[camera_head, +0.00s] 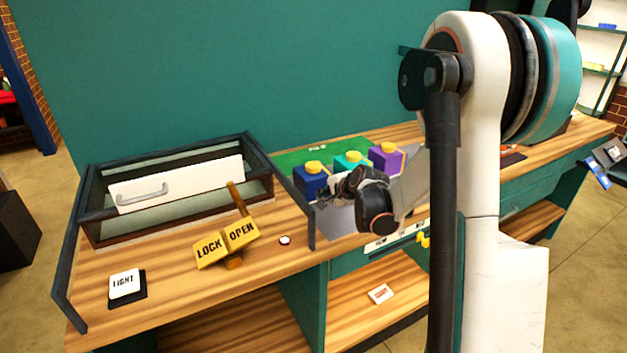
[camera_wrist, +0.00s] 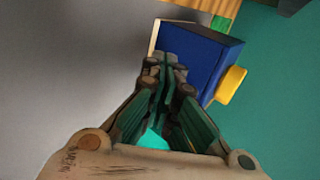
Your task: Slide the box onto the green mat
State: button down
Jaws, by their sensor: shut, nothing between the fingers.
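Three boxes with yellow knobs stand in a row on the bench: a blue box (camera_head: 309,184), a teal box (camera_head: 346,164) and a purple box (camera_head: 386,160). The green mat (camera_head: 294,159) lies behind them, partly hidden by the boxes. My gripper (camera_head: 326,194) is low in front of the blue and teal boxes. In the wrist view my gripper (camera_wrist: 168,72) is shut and empty, its fingertips close against the blue box (camera_wrist: 200,58). I cannot tell whether they touch it.
A grey surface (camera_head: 340,222) lies in front of the boxes. To the left are a dark-framed case (camera_head: 92,205) with a handled white panel, a yellow LOCK/OPEN block (camera_head: 226,244) and a LIGHT switch (camera_head: 125,284). A teal wall (camera_head: 250,70) closes off the back.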

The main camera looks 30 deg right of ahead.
aim_at(320, 187)
jog(key=shift+w, duration=0.15)
jog(key=shift+w+a, duration=0.1)
jog(key=shift+w, duration=1.8)
jog(key=shift+w, duration=0.1)
jog(key=shift+w+a, duration=0.1)
jog(key=shift+w, duration=1.75)
jog(key=shift+w, duration=0.15)
jog(key=shift+w+a+b, duration=0.1)
jog(key=shift+w+b, duration=0.2)
jog(key=shift+w, duration=1.55)
jog(key=shift+w, duration=0.15)
jog(key=shift+w, duration=1.85)
jog(key=shift+w+a, duration=0.1)
jog(key=shift+w, duration=0.05)
